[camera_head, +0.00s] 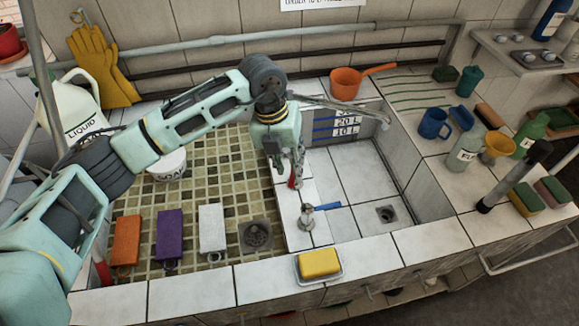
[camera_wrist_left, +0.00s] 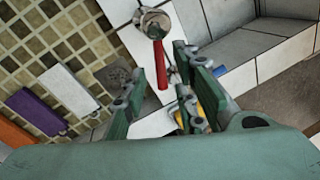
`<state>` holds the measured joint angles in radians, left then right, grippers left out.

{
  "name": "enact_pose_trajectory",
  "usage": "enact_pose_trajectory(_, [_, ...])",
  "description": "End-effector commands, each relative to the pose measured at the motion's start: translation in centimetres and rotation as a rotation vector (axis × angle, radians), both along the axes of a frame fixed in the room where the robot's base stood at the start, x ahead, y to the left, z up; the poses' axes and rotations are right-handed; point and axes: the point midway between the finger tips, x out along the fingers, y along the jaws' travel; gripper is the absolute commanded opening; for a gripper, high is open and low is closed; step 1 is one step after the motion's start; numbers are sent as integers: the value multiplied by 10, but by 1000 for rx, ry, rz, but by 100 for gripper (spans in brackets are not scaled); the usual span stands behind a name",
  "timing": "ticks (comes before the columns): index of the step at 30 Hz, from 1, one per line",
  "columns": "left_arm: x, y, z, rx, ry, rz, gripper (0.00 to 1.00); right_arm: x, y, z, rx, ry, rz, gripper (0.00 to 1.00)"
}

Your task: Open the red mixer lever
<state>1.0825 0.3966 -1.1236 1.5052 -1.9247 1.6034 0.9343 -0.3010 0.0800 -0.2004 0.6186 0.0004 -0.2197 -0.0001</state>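The red mixer lever (camera_wrist_left: 160,64) shows in the left wrist view as a short red handle on a round metal mixer body (camera_wrist_left: 153,22). In the head view a small part of the red lever (camera_head: 292,182) shows beside the fingertips on the white tiled divider. My left gripper (camera_head: 287,163) hangs over it, pointing down. In the left wrist view my left gripper (camera_wrist_left: 160,82) has its fingers apart, with the red lever between them in the picture. I cannot tell whether a finger touches it. A blue lever (camera_head: 326,206) on a second metal mixer stands nearer. My right gripper is not in view.
A yellow sponge (camera_head: 319,263) lies on a dish at the front edge. Orange, purple and white blocks lie in the mosaic basin (camera_head: 215,165) at left. A metal spout (camera_head: 340,106) extends behind the gripper. The white basin (camera_head: 366,190) at right is clear.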

Motion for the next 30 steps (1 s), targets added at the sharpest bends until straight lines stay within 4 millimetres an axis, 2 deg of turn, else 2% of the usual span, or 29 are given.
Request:
enact_pose_trajectory(9, [2,15,67,1,-5,3,27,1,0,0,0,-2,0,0])
enact_pose_trajectory(15, [2,20,93,2,-3,5,27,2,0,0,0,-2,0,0])
enact_pose_trajectory(20, [2,22,99,1,0,4,27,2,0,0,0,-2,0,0])
enact_pose_trajectory(30, [2,22,99,1,0,4,27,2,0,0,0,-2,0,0])
